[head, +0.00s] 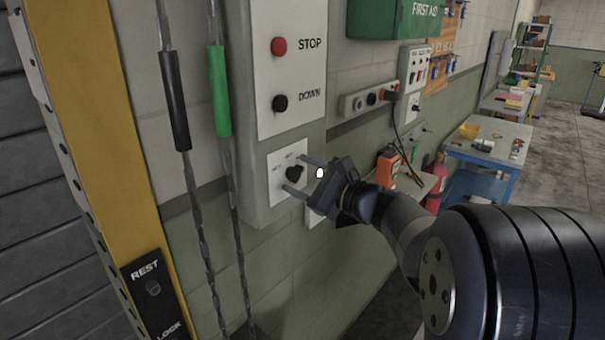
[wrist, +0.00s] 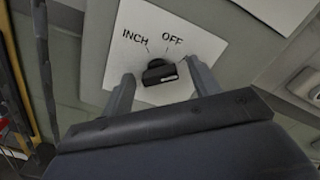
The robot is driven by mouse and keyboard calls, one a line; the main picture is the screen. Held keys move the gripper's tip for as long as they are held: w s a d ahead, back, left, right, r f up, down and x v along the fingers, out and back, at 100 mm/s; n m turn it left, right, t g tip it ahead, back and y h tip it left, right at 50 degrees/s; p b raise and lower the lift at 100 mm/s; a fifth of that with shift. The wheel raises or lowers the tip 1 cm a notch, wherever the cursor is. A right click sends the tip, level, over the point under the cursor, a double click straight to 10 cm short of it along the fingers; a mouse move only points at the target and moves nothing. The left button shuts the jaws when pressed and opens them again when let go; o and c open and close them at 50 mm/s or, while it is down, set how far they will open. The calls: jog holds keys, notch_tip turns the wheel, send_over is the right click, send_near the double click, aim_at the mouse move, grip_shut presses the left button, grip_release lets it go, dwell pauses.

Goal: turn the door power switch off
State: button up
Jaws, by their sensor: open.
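The door power switch is a black rotary knob (head: 294,174) on a white plate, low on the grey control box, under the STOP and DOWN buttons. In the wrist view the knob (wrist: 158,71) has INCH and OFF printed above it, with a tick by each. A white mark shows on its lower right side; which label it is set to I cannot tell. My gripper (head: 297,174) is open at the plate. In the wrist view its fingers (wrist: 159,72) stand on either side of the knob, with gaps visible. The right finger hides part of the plate.
A red STOP button (head: 279,46) and a black DOWN button (head: 280,103) sit above. Chains with a black grip (head: 174,101) and a green grip (head: 219,91) hang to the left. A yellow post (head: 100,130) stands farther left. An orange device (head: 387,167) is to the right.

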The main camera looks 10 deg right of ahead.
jog(key=c, duration=1)
jog(key=shift+f+b, duration=0.1)
jog(key=shift+b, duration=0.45)
jog(key=n+b, duration=0.2)
jog(key=b, duration=0.2)
jog(key=n+b, duration=0.3)
jog(key=b, duration=0.1)
jog(key=n+b, duration=0.2)
jog(key=b, duration=0.3)
jog(key=shift+a+f, duration=0.1)
jog(key=shift+f, duration=0.15)
jog(key=n+b, duration=0.2)
jog(key=shift+r+n+b, duration=0.2)
jog(key=shift+n+b, duration=0.15)
jog(key=shift+n, duration=0.05)
jog(key=shift+r, duration=0.1)
